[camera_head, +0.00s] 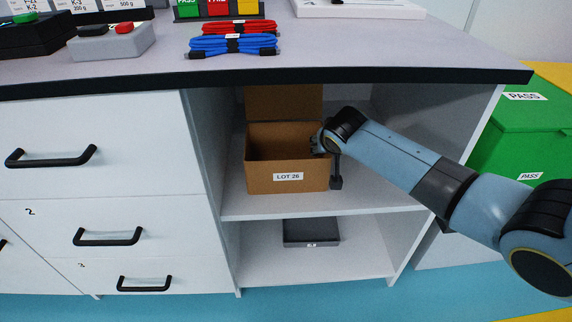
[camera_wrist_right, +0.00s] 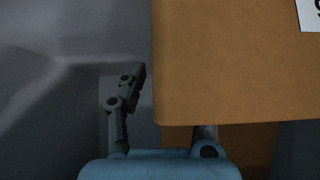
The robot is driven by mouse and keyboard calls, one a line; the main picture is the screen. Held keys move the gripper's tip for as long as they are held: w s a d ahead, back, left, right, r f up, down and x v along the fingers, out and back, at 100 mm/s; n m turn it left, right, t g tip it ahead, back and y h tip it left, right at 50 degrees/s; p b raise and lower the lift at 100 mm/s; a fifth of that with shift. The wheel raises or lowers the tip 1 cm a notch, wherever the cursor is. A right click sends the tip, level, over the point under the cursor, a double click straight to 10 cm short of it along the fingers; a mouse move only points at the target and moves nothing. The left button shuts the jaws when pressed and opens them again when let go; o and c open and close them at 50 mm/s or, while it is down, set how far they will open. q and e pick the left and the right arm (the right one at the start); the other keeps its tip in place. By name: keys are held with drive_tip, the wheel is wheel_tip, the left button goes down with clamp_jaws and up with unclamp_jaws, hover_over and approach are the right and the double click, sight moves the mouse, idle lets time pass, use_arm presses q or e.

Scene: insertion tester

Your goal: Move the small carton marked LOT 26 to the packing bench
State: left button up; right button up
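The small brown carton marked LOT 26 (camera_head: 262,181) stands upright on the upper shelf of the open cabinet, its top open and a flap raised behind. Its front face with a corner of the label also fills the upper right of the right wrist view (camera_wrist_right: 225,65). My right gripper (camera_head: 327,160) is at the carton's right wall, one finger outside it and the other near the rim. In the wrist view the fingers are spread (camera_wrist_right: 165,100); a narrow gap shows between the outer finger and the carton. The other finger is partly hidden behind the carton. My left gripper is out of view.
The shelf (camera_head: 380,198) has a side panel close on the right, and the counter edge (camera_head: 350,78) overhangs above. A dark flat box (camera_head: 311,231) lies on the lower shelf. Cable bundles (camera_head: 234,45) lie on the counter. A green PASS bin (camera_head: 515,135) stands at right.

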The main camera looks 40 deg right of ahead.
drive_tip(key=shift+w, duration=0.1)
clamp_jaws()
idle(0.3)
drive_tip(key=shift+r, duration=0.15)
